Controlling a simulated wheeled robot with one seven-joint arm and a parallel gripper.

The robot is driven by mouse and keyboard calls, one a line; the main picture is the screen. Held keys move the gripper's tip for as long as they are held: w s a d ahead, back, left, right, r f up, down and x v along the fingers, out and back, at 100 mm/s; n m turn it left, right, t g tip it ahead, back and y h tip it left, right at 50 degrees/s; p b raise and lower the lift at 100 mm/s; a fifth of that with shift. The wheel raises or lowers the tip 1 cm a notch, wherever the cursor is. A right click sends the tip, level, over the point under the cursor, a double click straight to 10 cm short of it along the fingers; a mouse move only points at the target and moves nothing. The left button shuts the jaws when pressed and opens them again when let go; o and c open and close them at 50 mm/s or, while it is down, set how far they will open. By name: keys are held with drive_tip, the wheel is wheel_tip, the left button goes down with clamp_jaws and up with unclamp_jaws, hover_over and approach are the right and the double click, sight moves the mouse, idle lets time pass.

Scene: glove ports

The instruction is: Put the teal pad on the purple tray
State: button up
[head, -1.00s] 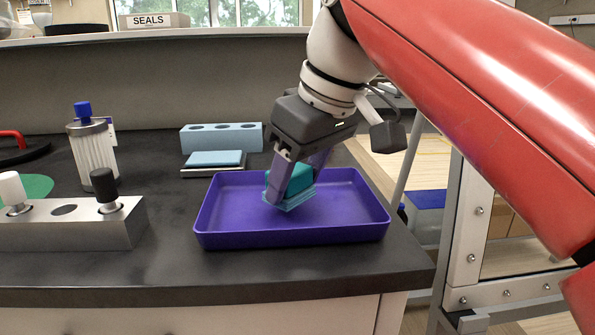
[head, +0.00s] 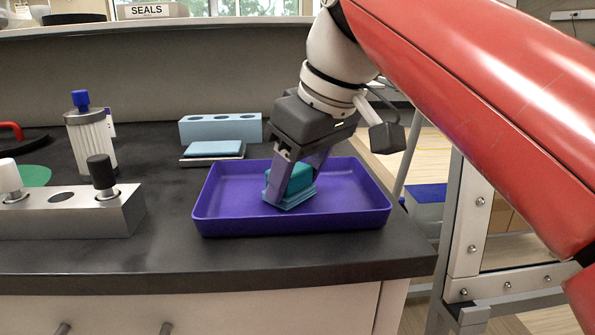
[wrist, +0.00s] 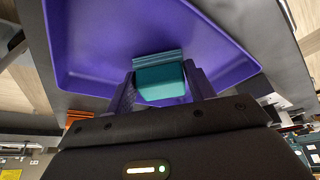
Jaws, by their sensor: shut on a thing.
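The purple tray (head: 350,209) sits on the dark bench near its front right corner. It also shows in the wrist view (wrist: 95,50). The pad also shows between the fingers in the wrist view (wrist: 160,82). The pad is low over the tray floor; I cannot tell whether its underside touches. The near finger hides part of the pad.
A light blue block with holes (head: 222,128) and a light blue pad on a plate (head: 214,148) stand behind the tray. A metal block with plugs (head: 75,212) and a ribbed canister (head: 91,140) stand to the left. Bench between is clear.

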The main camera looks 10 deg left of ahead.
drive_tip(key=o, duration=1)
